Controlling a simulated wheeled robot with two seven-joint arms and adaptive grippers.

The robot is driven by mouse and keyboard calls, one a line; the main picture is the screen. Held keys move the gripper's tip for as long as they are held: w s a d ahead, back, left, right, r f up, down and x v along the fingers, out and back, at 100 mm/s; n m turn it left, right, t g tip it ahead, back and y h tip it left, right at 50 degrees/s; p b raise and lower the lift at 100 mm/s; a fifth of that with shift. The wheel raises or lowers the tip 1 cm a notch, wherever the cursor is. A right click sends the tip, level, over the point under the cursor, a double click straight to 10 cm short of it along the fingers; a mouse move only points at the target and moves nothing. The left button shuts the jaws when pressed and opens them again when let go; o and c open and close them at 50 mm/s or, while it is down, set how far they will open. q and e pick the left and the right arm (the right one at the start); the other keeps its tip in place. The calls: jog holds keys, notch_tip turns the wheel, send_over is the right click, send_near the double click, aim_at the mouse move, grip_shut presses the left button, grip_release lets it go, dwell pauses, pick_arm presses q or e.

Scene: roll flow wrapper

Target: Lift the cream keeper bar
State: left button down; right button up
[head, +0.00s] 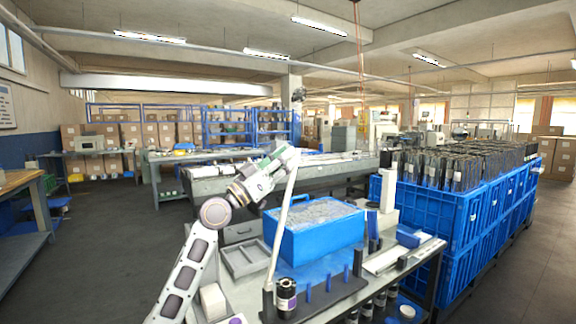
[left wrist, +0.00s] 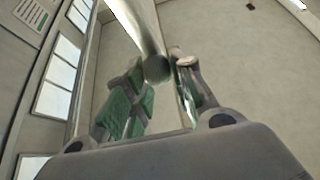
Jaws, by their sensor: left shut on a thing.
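The cream keeper bar (head: 283,220) is a long, thin bar standing steeply upright over the near workbench. Its lower end is at a dark block (head: 268,299) on the bench, and its top leans slightly right. My left gripper (head: 289,156) is shut on the bar near its upper end. In the left wrist view, the bar (left wrist: 147,32) runs up between the green-padded fingers of the left gripper (left wrist: 160,88). My right gripper is not in view.
A blue bin (head: 318,239) and a grey tray (head: 243,260) are close by. Stacked blue crates (head: 466,212) stand at right. Space above the bench is clear.

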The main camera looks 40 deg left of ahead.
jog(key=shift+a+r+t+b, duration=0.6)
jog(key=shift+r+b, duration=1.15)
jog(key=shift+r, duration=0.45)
pick_arm(q)
jog(key=s+a+t+h+b, duration=0.1)
jog(key=s+a+t+b, duration=0.2)
jog(key=s+b, duration=0.5)
jog(key=shift+s+a+h, duration=0.4)
jog(key=shift+s+a, duration=0.1)
jog(key=shift+s, duration=0.4)
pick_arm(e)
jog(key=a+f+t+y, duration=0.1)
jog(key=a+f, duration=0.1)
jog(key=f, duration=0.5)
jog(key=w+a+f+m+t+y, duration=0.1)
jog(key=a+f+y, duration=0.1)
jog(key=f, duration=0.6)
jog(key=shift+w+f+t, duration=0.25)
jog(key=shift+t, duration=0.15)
pick_arm(q)
jog(key=shift+y, duration=0.3)
jog(key=c, duration=1.2)
grip_release()
jog(key=shift+s+a, duration=0.1)
